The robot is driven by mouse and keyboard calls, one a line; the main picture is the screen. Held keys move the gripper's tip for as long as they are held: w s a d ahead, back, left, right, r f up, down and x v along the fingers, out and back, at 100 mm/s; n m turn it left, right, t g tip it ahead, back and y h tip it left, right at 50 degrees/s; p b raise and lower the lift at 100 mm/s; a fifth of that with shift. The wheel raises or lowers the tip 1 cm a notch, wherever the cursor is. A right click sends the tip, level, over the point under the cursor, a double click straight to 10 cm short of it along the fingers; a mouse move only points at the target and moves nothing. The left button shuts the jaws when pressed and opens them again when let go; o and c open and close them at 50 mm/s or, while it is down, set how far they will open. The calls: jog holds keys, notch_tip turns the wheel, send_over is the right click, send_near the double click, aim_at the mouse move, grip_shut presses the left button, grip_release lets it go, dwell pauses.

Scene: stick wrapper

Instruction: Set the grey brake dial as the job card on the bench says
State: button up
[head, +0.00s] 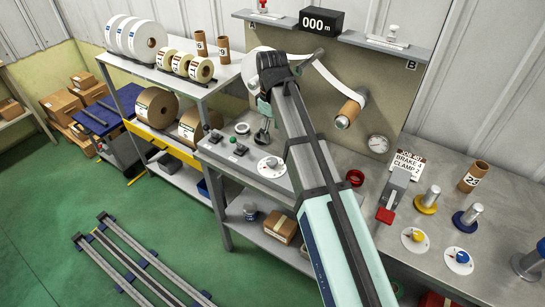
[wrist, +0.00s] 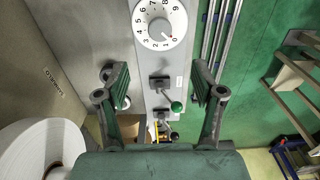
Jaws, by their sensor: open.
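The grey brake dial (head: 270,167) sits on the left bench, with a white numbered face and a grey knob. In the wrist view the dial (wrist: 160,24) is at the top centre, beyond my fingertips. Its red mark points down-right, around 0 or 1; I cannot tell exactly. My gripper (wrist: 161,84) is open and empty, with its fingers apart. In the head view my gripper (head: 264,132) hangs above the bench, behind the dial and apart from it. The job card (head: 408,163) on the right bench reads BRAKE 4, CLAMP 2.
A green-knobbed lever (wrist: 177,107) lies between my fingers in the wrist view, near the dial. A white paper roll (wrist: 40,150) is at lower left. A yellow dial (head: 415,239) and a blue dial (head: 459,258) are on the right bench. A gauge (head: 378,144) stands behind.

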aim_at(272, 161)
notch_tip(272, 161, down, 13)
jog(key=shift+r+p, duration=0.2)
jog(key=shift+p, duration=1.05)
jog(key=c, duration=1.1)
